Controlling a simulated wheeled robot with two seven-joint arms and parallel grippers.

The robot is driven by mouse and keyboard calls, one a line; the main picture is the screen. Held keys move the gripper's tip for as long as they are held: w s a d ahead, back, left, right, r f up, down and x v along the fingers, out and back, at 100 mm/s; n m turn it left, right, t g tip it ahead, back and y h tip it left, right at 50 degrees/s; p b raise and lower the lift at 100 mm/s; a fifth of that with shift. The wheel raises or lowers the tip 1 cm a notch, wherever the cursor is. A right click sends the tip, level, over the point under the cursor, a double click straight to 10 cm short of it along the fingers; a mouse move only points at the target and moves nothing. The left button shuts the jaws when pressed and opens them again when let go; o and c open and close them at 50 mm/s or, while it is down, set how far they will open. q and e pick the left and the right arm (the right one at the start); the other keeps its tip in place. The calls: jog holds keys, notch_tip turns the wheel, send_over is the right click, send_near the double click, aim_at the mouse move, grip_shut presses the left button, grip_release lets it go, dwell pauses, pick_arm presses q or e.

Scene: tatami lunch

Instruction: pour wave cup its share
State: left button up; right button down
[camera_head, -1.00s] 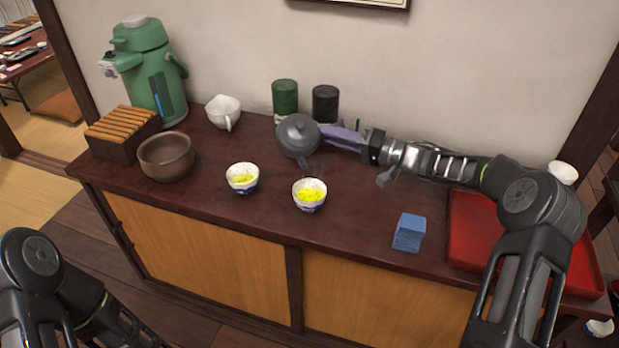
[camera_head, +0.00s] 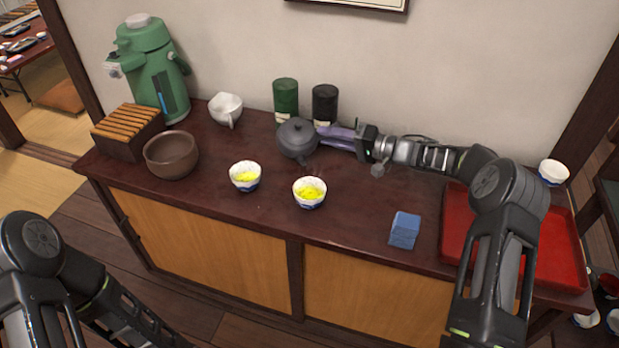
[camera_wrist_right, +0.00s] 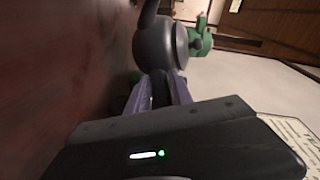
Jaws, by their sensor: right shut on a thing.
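My right gripper (camera_head: 340,137), with purple fingers, is shut on the handle of the dark grey teapot (camera_head: 297,139). The teapot is at the back middle of the counter, its spout toward the front; I cannot tell whether it touches the top. It also shows in the right wrist view (camera_wrist_right: 160,45), beyond the fingers (camera_wrist_right: 160,90). Two white and blue cups stand in front of it, a left cup (camera_head: 245,185) and a right cup (camera_head: 309,202). Both hold yellow-green liquid. I cannot tell which has the wave pattern. My left gripper is out of view.
A brown bowl (camera_head: 171,155), slatted wooden box (camera_head: 128,145), green dispenser (camera_head: 155,75) and white pitcher (camera_head: 226,108) stand left. Green (camera_head: 286,98) and black (camera_head: 325,102) canisters stand behind the teapot. A blue block (camera_head: 405,230) and red tray (camera_head: 455,235) are right. The front middle is clear.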

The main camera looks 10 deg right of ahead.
jog(key=shift+w+r, duration=0.1)
jog(key=shift+w, duration=0.15)
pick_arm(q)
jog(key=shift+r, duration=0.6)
pick_arm(e)
jog(key=shift+w+f, duration=0.1)
jog(key=shift+f, duration=0.2)
pick_arm(q)
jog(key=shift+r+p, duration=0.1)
jog(key=shift+p, duration=0.2)
